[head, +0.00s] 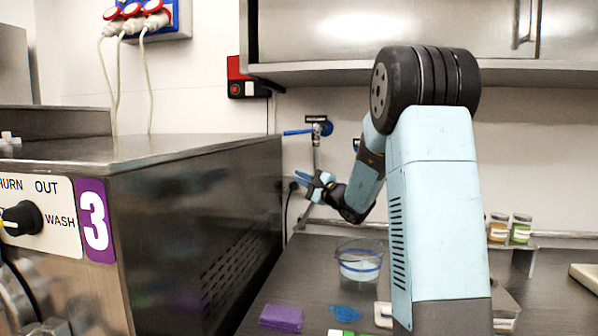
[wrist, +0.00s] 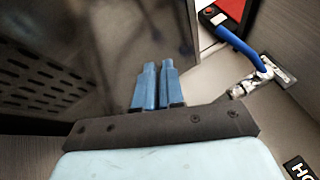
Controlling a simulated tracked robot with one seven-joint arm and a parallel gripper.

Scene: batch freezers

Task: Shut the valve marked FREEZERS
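A valve with a blue lever (head: 297,132) is on the back wall, beyond the steel machine. The lever points left, across the vertical metal pipe (head: 317,157). A black label (head: 316,119) sits just above it, too small to read. In the wrist view the same blue lever (wrist: 238,44) is at the upper right, with its label (wrist: 286,69) beside it, unreadable. My gripper (head: 302,178) is below the lever, apart from it. Its blue fingers (wrist: 157,68) lie close together with nothing between them. Another label (head: 356,145) is partly hidden behind my arm.
The steel machine marked 3 (head: 200,220) stands close left of my gripper. A red and black switch box (head: 240,85) is above the valve. A cabinet (head: 380,30) overhangs. A glass bowl (head: 360,262) and purple block (head: 282,317) are on the counter. A label reading "HO" (wrist: 300,167) is cut off.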

